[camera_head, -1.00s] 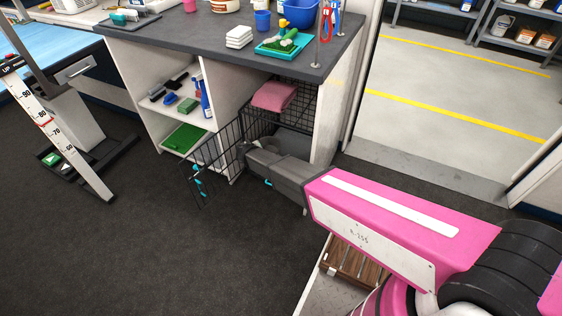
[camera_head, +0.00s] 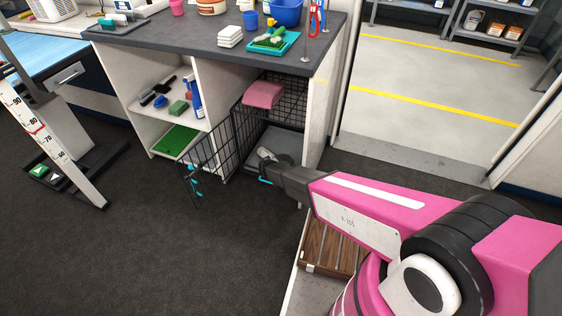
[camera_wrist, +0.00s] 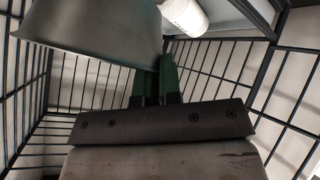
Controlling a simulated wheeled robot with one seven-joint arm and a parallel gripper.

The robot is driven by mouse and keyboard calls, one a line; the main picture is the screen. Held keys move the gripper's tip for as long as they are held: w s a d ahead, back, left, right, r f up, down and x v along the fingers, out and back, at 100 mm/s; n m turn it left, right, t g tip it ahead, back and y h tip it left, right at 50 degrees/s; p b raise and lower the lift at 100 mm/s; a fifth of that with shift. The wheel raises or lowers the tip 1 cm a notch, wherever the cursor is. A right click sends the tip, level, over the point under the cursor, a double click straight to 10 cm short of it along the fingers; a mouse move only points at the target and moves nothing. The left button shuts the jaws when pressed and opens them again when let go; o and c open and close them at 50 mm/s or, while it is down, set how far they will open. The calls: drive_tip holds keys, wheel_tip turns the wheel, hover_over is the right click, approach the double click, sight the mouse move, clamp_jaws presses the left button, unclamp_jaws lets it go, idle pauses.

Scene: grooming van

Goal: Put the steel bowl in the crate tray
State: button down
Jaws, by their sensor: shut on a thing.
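The steel bowl (camera_wrist: 95,28) is a dull grey curved shell at the upper left of the wrist view. My gripper (camera_wrist: 158,82) has green fingers closed at the bowl's edge and holds it. In the head view my gripper (camera_head: 265,168) is at the open front of the wire crate, by the tray. The fingertips are small there, and I cannot clearly make out the bowl. The crate tray (camera_head: 288,146) is a flat grey floor inside the black wire crate (camera_head: 284,98), under the counter. My wrist partly hides its front.
The wire crate door (camera_head: 207,158) stands open to the left of my gripper. A folded pink towel (camera_head: 264,94) lies at the upper part of the crate. Wire bars (camera_wrist: 215,60) surround the gripper in the wrist view. A wooden slatted piece (camera_head: 328,248) is beneath my arm.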

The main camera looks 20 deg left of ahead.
sight(284, 161)
drive_tip(key=w+d+f, duration=0.1)
drive_tip(key=w+f, duration=0.1)
drive_tip(key=w, duration=0.1)
drive_tip(key=w+d+f, duration=0.1)
drive_tip(key=w+f, duration=0.1)
drive_tip(key=w, duration=0.1)
drive_tip(key=w+d+f, duration=0.2)
drive_tip(key=w, duration=0.1)
drive_tip(key=shift+w+d+f, duration=0.1)
drive_tip(key=shift+w, duration=0.05)
drive_tip(key=shift+f, duration=2)
drive_tip(key=c, duration=1.3)
unclamp_jaws()
drive_tip(key=v, duration=1.2)
drive_tip(key=shift+r, duration=0.1)
